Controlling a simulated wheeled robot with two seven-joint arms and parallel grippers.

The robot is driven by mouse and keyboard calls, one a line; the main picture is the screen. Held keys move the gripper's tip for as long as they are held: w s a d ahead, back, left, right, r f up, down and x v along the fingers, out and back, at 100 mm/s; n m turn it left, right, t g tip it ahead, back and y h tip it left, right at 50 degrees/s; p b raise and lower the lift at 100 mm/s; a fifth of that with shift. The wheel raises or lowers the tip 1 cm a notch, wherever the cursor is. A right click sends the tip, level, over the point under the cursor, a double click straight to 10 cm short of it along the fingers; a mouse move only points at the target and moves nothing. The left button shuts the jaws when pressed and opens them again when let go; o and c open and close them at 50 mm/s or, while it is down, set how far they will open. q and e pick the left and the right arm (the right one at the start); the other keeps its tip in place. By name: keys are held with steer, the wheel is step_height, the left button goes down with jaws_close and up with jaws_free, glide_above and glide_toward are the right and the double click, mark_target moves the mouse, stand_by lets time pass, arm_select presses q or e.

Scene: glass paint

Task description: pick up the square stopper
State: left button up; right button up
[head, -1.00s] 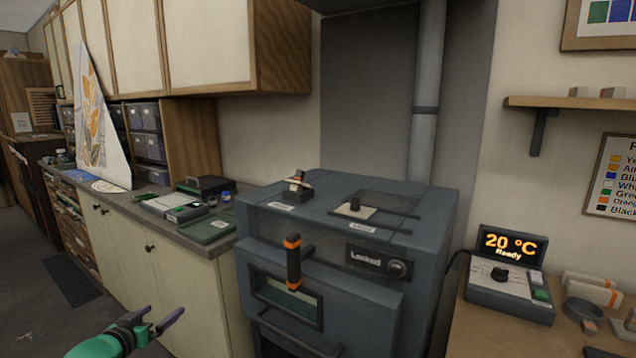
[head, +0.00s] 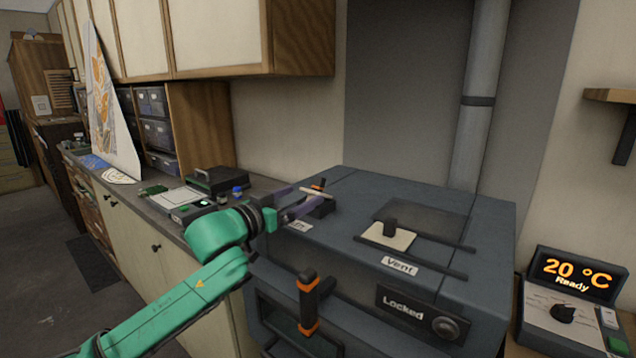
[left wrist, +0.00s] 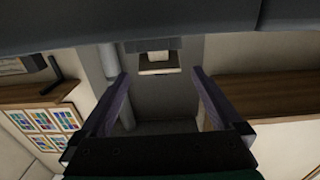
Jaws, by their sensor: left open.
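The square stopper (head: 398,241), a pale square plate with a black knob, lies on top of the grey kiln (head: 345,205), behind the "Vent" label. It seems to show in the left wrist view (left wrist: 155,66) too, beyond the fingers and between them. My left gripper (head: 306,195) has purple fingers. It is open and empty over the left part of the kiln top, left of the stopper and apart from it. My right gripper is not in view.
A small dark fitting with orange and white parts (head: 318,189) is at the left gripper's fingertips, partly hidden; I cannot tell whether they touch. A thin dark rail (head: 412,258) runs in front of the stopper. The kiln's orange-black handle (head: 307,302) sticks out in front.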

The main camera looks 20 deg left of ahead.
mark_target(309, 192)
arm_select(q)
steer(key=x, duration=0.1)
steer(key=p+x, duration=0.2)
steer(key=shift+w+d+r, duration=0.25)
steer(key=shift+w, duration=0.05)
steer(key=shift+w+d+f, duration=0.1)
steer(key=shift+w+f, duration=0.05)
steer(key=shift+w, duration=0.05)
steer(key=shift+w+f, duration=0.15)
steer(key=shift+c, duration=0.3)
steer(key=c, duration=1.3)
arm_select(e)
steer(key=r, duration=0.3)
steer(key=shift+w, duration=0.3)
arm_select(q)
step_height(309, 192, up, 23)
steer(key=p, duration=0.2)
steer(key=shift+p, duration=0.4)
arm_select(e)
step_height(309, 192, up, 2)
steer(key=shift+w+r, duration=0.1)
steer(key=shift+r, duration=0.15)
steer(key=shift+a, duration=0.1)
